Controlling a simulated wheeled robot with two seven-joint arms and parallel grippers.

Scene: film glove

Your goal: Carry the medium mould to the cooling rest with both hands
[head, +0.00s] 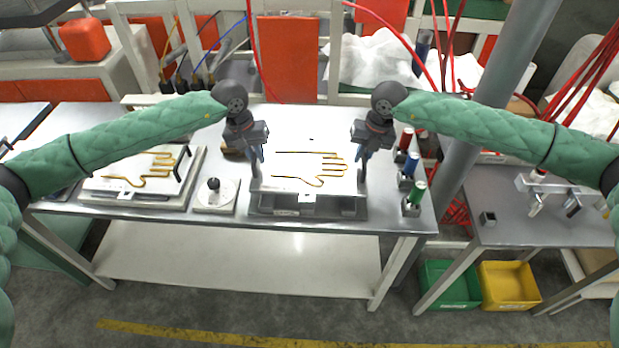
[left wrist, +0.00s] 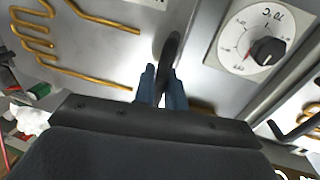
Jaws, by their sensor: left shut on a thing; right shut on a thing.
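A pale mould plate (head: 300,185) with a gold hand outline is in the middle of the table, over a grey base (head: 265,211); I take it as the medium mould. I cannot tell if it touches the base. My left gripper (head: 257,155) is shut on its left handle. In the left wrist view, the blue fingers (left wrist: 162,90) close on a dark handle (left wrist: 170,48). My right gripper (head: 363,157) is shut at the mould's right edge; the grip is partly hidden. The mould looks about level. I cannot tell which thing is the cooling rest.
Another hand-outline mould (head: 105,185) with dark handles lies at the left. A temperature dial (head: 214,196) sits between the moulds. Red, blue and green capped items (head: 412,195) stand at the right edge. A grey post (head: 480,120) rises beyond. A second metal table (head: 530,228) is at the right.

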